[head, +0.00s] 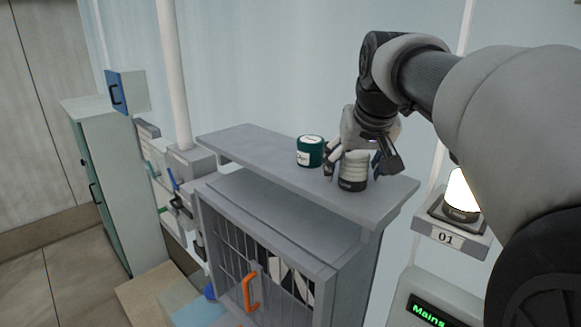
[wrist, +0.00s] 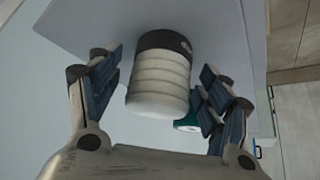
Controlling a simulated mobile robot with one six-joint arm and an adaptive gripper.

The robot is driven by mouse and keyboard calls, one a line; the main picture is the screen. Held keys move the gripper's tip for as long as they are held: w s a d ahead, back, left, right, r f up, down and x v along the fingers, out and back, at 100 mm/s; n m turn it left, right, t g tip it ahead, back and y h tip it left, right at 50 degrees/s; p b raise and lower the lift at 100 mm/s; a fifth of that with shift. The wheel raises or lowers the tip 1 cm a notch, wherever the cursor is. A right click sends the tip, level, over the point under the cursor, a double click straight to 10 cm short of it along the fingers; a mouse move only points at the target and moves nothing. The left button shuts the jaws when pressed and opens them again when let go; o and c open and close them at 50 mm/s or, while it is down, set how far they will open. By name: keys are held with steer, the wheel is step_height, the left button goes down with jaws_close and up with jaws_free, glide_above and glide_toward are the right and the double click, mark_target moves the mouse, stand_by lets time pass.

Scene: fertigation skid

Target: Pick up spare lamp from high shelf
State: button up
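The spare lamp (head: 354,170) is a ribbed white cylinder with a black base, standing upright on the grey high shelf (head: 258,147). It also shows in the wrist view (wrist: 160,78), between the fingers. My gripper (head: 354,168) is open around the lamp, with one finger on each side. In the wrist view my gripper (wrist: 160,90) shows gaps between both finger pads and the lamp.
A teal jar with a white lid (head: 311,152) stands on the shelf just left of my gripper, close to the left finger. A barred cabinet with an orange handle (head: 250,291) is below. A lit lamp (head: 461,196) sits on a bracket marked 01 at right.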

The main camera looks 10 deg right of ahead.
steer(key=c, duration=1.1)
steer(key=shift+c, duration=0.2)
steer(key=shift+r, duration=0.1)
